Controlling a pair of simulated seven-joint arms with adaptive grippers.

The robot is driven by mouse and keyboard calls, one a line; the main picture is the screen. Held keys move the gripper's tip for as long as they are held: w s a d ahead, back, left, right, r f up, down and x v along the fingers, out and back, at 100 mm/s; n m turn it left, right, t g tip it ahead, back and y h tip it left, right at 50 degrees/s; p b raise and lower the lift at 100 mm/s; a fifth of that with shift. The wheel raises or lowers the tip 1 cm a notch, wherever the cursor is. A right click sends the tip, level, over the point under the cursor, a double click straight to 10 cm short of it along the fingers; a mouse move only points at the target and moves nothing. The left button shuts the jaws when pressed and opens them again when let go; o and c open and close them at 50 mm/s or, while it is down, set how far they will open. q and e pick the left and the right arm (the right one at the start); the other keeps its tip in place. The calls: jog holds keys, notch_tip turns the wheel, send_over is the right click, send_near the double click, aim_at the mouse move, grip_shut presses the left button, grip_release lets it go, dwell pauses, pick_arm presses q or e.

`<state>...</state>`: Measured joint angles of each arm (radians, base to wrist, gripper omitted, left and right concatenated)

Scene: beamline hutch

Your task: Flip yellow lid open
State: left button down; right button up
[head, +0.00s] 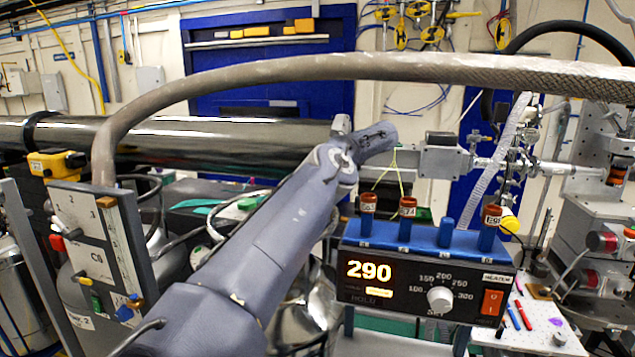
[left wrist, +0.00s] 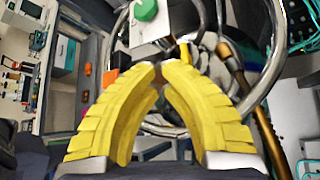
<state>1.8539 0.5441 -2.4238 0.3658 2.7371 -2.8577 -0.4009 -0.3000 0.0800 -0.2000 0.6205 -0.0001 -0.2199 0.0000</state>
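I cannot single out a yellow lid with certainty. A white box with a green knob (left wrist: 146,10) is just beyond the tips. My left gripper cannot be made out in the head view. My right gripper is out of view.
A heater unit (head: 425,283) reading 290 stands right of centre, with blue and brown-topped posts on top. A thick grey hose (head: 370,67) arches across the scene. A long dark metal pipe (head: 200,140) runs behind. Pens (head: 519,314) lie on a white surface at lower right.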

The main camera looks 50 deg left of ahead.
pick_arm(q)
jog(key=shift+r, duration=0.25)
jog(key=shift+r, duration=0.55)
